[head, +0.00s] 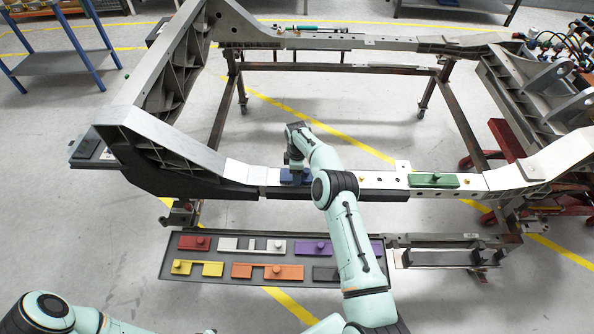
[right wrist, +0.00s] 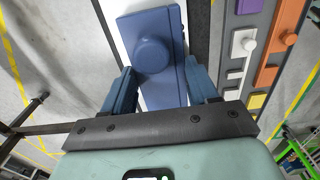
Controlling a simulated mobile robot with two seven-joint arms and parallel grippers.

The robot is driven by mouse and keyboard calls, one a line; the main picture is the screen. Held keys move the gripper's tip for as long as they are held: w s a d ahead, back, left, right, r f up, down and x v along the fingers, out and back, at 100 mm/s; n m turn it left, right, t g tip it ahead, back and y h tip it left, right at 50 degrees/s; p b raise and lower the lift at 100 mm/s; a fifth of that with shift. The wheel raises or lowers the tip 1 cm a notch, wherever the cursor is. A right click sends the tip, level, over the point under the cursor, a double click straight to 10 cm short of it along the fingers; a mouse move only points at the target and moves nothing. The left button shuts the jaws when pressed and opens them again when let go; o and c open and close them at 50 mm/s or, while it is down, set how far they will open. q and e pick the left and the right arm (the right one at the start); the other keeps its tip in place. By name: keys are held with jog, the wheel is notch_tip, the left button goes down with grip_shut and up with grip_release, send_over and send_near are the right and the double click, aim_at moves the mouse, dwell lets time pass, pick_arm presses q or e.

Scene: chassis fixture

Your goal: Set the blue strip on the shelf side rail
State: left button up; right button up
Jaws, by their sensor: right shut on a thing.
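The blue strip (head: 288,176), a flat plate with a round knob, is at the near side rail (head: 385,177) of the grey chassis frame. In the right wrist view the blue strip (right wrist: 165,90) has a finger of my right gripper (right wrist: 162,88) on each side, and the gripper is shut on it. The white rail surface shows beside and under the strip; I cannot tell whether it rests on it or hovers just above. My right gripper (head: 296,166) points down from above the rail, partly hidden by its arm. My left gripper is out of view.
A green strip (head: 433,180) lies on the same rail to the right. A dark tray (head: 215,268) in front of the rail holds red, white, purple, yellow, orange and grey pieces. A blue-legged table (head: 62,62) stands at the back left.

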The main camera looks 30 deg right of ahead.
jog(key=shift+f, duration=0.2)
jog(key=o, duration=1.5)
jog(key=shift+r, duration=4.05)
